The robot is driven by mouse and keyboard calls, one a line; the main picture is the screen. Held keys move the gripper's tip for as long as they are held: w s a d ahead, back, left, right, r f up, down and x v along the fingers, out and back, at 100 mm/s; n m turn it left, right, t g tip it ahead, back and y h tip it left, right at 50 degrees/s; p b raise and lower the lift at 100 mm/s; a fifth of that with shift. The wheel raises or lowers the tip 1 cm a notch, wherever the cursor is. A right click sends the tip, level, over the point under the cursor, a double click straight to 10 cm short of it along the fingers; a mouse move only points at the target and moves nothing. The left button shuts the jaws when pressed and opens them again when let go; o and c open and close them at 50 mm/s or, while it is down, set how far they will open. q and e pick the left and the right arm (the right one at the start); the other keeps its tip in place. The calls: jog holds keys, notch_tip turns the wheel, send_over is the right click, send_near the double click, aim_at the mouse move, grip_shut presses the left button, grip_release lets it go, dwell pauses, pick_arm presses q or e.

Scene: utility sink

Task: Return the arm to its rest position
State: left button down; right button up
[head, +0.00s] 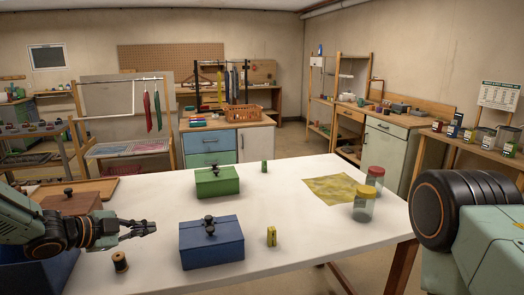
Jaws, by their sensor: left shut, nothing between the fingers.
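My left gripper (140,229) reaches in from the left over the white table (320,240). Its fingers are shut with nothing between them, and they point right toward the blue box (211,245), apart from it. My right arm shows only as a large dark joint and green link at the right edge; its gripper is out of the picture.
A green box (217,184), a small green can (264,167), a yellow can (271,236), a yellow cloth (336,189) and two jars (363,203) (375,179) stand on the table. A spool (120,262) sits just below my left gripper.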

pick_arm(q)
jog(key=s+d+f+n+g+y+b, duration=0.2)
jog(key=s+d+f+n, duration=0.1)
jog(key=s+f+n, duration=0.6)
jog(key=s+d+f+n+g+y+b, duration=0.1)
jog(key=s+d+f+n+y+b, duration=0.15)
jog(key=s+f+n, duration=0.7)
jog(key=s+f+g+y+b, duration=0.1)
jog(key=s+f+g+b, duration=0.2)
jog(key=s+f, duration=0.6)
jog(key=s+f+g+y+b, duration=0.2)
jog(key=s+f+g+b, duration=0.2)
jog(key=s+f, duration=0.5)
jog(key=s, duration=0.7)
jog(key=shift+s+d+m, duration=0.35)
